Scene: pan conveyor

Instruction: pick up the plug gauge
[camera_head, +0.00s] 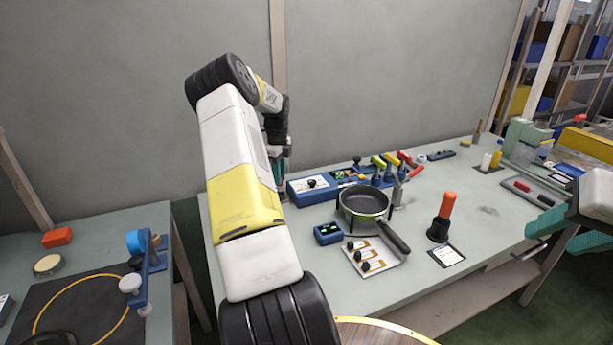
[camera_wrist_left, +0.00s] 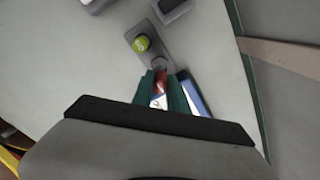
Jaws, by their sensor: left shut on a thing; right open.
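My left gripper (camera_head: 279,166) is at the back edge of the bench, left of the blue instrument box, mostly hidden behind its own wrist. In the left wrist view its green fingers (camera_wrist_left: 161,82) are shut on a small red-handled piece, which looks like the plug gauge (camera_wrist_left: 160,76). Its grey end lies over a grey stand (camera_wrist_left: 151,42) with a yellow-green knob; I cannot tell whether it touches the stand. My right gripper (camera_head: 540,238) is open at the right, with its teal fingers apart and nothing between them.
A blue box (camera_head: 308,193), a pan (camera_head: 363,202) on a stand, a card with black knobs (camera_head: 385,262) and an orange-handled black tool (camera_head: 443,217) stand on the bench. Several coloured-handled tools are behind the pan. A wall rises close behind the left gripper.

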